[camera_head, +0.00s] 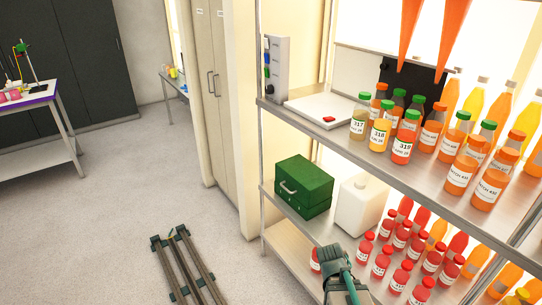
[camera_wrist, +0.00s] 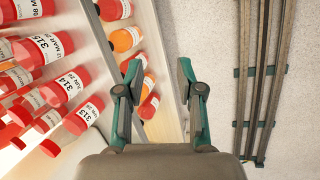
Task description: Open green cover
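A dark green box (camera_head: 304,194) stands at the left end of the middle shelf board. A pale handle (camera_head: 288,187) is on its front, and its green cover (camera_head: 304,172) looks closed. The box is not in the wrist view. My gripper (camera_head: 338,262) is low at the front of the shelf, below and to the right of the box and apart from it. In the wrist view my gripper (camera_wrist: 160,72) has its two fingers spread, with nothing between them.
A white canister (camera_head: 361,204) stands right of the box. Red-capped bottles (camera_head: 381,262) crowd the shelf right of my gripper and also show at left in the wrist view (camera_wrist: 62,88). Bottles and a white device (camera_head: 322,110) are above. Rails (camera_head: 183,264) lie on otherwise open floor.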

